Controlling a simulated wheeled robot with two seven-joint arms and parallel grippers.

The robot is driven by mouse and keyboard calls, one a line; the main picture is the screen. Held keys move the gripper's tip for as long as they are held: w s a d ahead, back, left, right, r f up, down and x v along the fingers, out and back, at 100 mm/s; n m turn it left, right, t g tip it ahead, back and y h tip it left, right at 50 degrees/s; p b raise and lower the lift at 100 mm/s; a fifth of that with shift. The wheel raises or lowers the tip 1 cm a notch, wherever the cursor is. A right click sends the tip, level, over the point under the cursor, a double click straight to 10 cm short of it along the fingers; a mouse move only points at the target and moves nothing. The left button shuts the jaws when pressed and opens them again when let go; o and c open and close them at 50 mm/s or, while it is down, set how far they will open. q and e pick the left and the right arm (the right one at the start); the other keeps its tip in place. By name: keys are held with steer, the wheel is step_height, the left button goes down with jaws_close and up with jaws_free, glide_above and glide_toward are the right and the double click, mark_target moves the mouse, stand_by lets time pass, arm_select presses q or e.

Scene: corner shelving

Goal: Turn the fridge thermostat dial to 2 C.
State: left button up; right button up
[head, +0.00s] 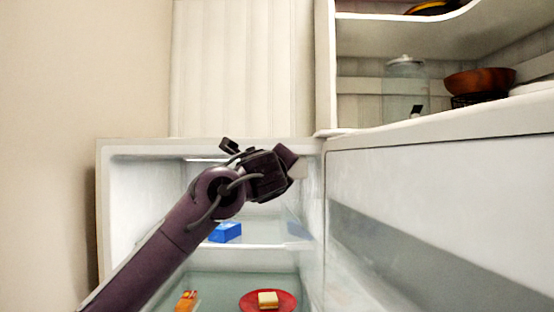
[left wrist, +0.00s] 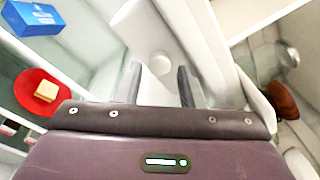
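The fridge (head: 112,215) stands open, its lit inside facing me. In the left wrist view a pale round dial (left wrist: 159,63) sits on a white housing (left wrist: 140,25) on the fridge's inner wall. Its marks and setting cannot be read. My left gripper (left wrist: 160,80) is open, its two dark fingers apart, with the dial just beyond the gap between the fingertips. I see no contact. In the head view my left gripper (head: 290,165) is near the upper right of the fridge's inside, and a pale part of the housing (head: 301,168) shows beside it. My right gripper is not in view.
A blue box (head: 225,232) sits on the glass shelf. Below are a red plate (head: 252,301) with a pale yellow block (head: 267,299) and an orange item (head: 186,300). The open door (head: 440,190) fills the right. Shelving above holds a wooden bowl (head: 480,80) and a glass jar (head: 404,85).

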arm_select(q)
steer(key=shift+w+d+f+p, duration=0.15)
steer(key=shift+w+p, duration=0.15)
steer(key=shift+w, duration=0.8)
steer(key=shift+s, duration=0.15)
steer(key=shift+c, duration=0.5)
steer(key=c, duration=0.6)
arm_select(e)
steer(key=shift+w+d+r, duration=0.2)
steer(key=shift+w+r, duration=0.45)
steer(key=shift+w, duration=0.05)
